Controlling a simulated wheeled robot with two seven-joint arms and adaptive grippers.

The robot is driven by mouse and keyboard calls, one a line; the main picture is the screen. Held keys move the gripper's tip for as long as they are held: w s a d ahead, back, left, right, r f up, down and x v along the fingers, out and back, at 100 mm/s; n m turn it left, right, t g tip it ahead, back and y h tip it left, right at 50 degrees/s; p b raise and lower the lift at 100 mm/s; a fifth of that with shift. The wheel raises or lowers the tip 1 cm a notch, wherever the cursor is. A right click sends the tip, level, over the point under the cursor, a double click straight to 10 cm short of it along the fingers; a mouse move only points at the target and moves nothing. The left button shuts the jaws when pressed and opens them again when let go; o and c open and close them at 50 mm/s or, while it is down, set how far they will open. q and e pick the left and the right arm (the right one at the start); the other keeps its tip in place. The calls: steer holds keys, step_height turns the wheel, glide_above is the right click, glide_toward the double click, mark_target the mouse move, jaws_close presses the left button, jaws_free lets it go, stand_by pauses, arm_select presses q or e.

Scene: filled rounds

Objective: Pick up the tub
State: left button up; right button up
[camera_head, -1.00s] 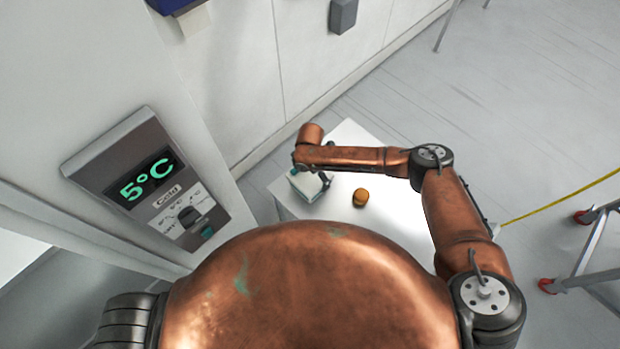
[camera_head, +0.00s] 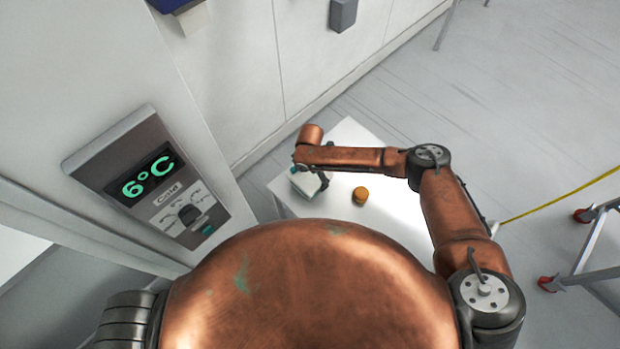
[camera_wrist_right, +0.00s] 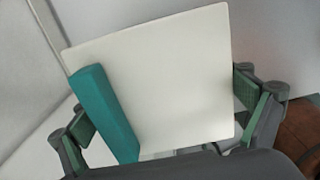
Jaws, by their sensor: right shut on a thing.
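The tub (camera_wrist_right: 175,75) is white and squarish with rounded corners and a teal strip along one side in the right wrist view. In the head view the tub (camera_head: 304,187) is at the left part of a white table, partly hidden under my right arm. My right gripper (camera_head: 313,178) is shut on it. In the wrist view my right gripper (camera_wrist_right: 165,108) has one green-padded finger on each side of the tub. Whether the tub touches the table cannot be told. My left gripper is not in view.
A small orange-brown round thing (camera_head: 360,195) stands on the white table (camera_head: 345,135), right of the tub. A wall panel (camera_head: 150,190) reading 6°C is at the left. A wheeled metal frame (camera_head: 585,250) and a yellow cable (camera_head: 560,202) are at the right.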

steer(key=c, duration=0.5)
steer(key=shift+r, duration=0.1)
steer(key=shift+w+r+b, duration=0.1)
steer(key=shift+r+b, duration=0.2)
steer(key=shift+r, duration=0.25)
steer(key=s+r, duration=0.1)
steer(key=r, duration=0.1)
steer(key=s+r+b, duration=0.1)
steer(key=s+r, duration=0.1)
steer(key=r, duration=0.1)
steer(key=s+r, duration=0.1)
steer(key=r, duration=0.1)
steer(key=shift+s+a+r, duration=0.2)
steer(key=shift+s, duration=0.2)
steer(key=s+r, duration=0.1)
steer(key=s, duration=0.2)
steer(key=s+r+b, duration=0.1)
steer(key=s+r, duration=0.1)
steer(key=s, duration=0.1)
steer(key=s+r+b, duration=0.1)
steer(key=s, duration=0.2)
steer(key=shift+s+a+r, duration=0.15)
steer(key=shift+a+r, duration=0.05)
